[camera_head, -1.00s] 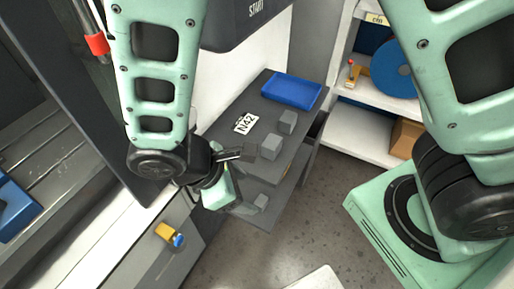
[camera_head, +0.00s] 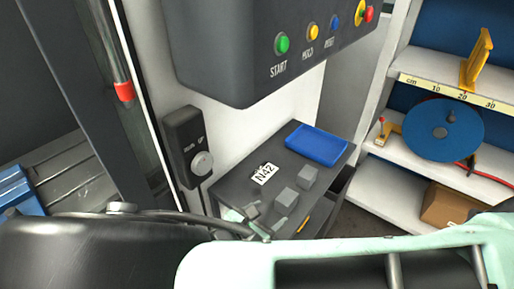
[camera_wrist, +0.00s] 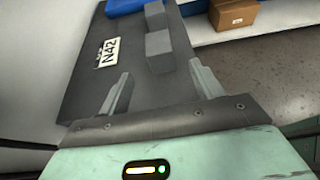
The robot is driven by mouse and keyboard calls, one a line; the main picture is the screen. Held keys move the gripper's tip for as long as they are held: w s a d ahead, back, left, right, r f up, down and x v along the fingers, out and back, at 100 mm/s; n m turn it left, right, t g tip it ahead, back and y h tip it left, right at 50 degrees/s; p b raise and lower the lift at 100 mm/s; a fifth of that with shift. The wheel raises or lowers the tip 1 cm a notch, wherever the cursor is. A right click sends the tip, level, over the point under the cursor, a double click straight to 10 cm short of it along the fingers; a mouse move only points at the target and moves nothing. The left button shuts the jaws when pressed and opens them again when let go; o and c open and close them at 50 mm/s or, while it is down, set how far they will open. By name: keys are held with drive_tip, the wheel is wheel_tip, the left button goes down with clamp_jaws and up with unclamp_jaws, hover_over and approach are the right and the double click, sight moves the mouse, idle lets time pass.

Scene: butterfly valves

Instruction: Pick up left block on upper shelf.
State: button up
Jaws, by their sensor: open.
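Two grey blocks stand on the dark upper shelf (camera_head: 236,187). The nearer, left block (camera_head: 286,198) is just in front of my gripper in the wrist view (camera_wrist: 158,52). The farther block (camera_head: 307,177) stands behind it, and also shows at the top of the wrist view (camera_wrist: 155,15). My gripper (camera_wrist: 160,72) is open and empty, its two fingers spread on either side of the line to the left block. The block appears ahead of the fingertips. In the head view my arm hides most of the gripper.
A blue tray (camera_head: 317,144) lies at the back of the upper shelf, near an N42 label (camera_head: 264,173). A control panel (camera_head: 270,50) with buttons overhangs the shelf. A white rack (camera_head: 410,150) with a blue disc (camera_head: 441,130) and a cardboard box (camera_head: 452,203) stands at right.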

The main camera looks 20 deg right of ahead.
sight(285, 199)
drive_tip(key=b+x, duration=0.1)
drive_tip(key=x, duration=0.3)
drive_tip(key=shift+w+d+f+b, duration=0.1)
drive_tip(key=shift+d+f+b, duration=0.15)
drive_tip(key=shift+b, duration=0.05)
drive_tip(key=shift+w+r+b+x, duration=0.15)
drive_tip(key=shift+b+x, duration=0.3)
drive_tip(key=shift+x, duration=0.5)
drive_tip(key=shift+r+b+x, duration=0.2)
drive_tip(key=shift+b+x, duration=0.25)
drive_tip(key=shift+x, duration=0.55)
drive_tip(key=shift+w+r+b+x, duration=0.15)
drive_tip(key=shift+b+x, duration=0.3)
drive_tip(key=shift+x, duration=0.5)
drive_tip(key=shift+s+d+r, duration=0.1)
drive_tip(key=shift+d, duration=0.05)
drive_tip(key=c, duration=1.3)
